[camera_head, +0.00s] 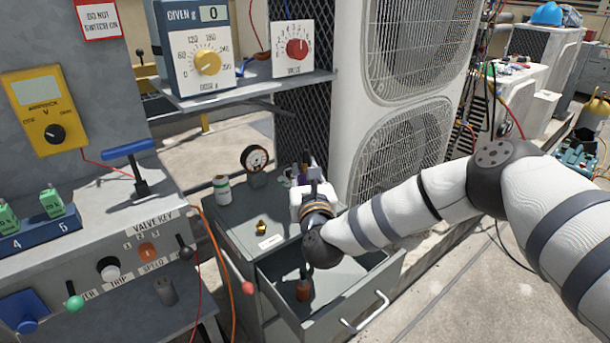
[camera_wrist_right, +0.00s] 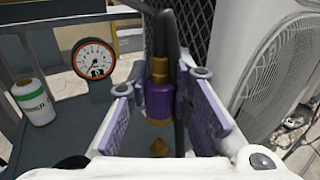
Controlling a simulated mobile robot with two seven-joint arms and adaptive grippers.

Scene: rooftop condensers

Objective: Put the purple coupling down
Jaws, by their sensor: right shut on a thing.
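The purple coupling (camera_wrist_right: 159,101) has a brass upper end and shows between the purple pads of my right gripper (camera_wrist_right: 160,108) in the wrist view. The gripper is shut on it. A dark hose runs up beside the coupling. In the head view my right gripper (camera_head: 306,168) is over the back right of the grey cabinet top (camera_head: 237,208); its own wrist hides most of the coupling there. I cannot tell whether the coupling touches the top. My left gripper is not in view.
A brass fitting (camera_head: 262,227) and a white label lie near the cabinet's front. A pressure gauge (camera_head: 255,158) and a white-green can (camera_head: 222,189) stand behind. The drawer (camera_head: 352,307) is open below my wrist. The condenser (camera_head: 350,110) stands close on the right.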

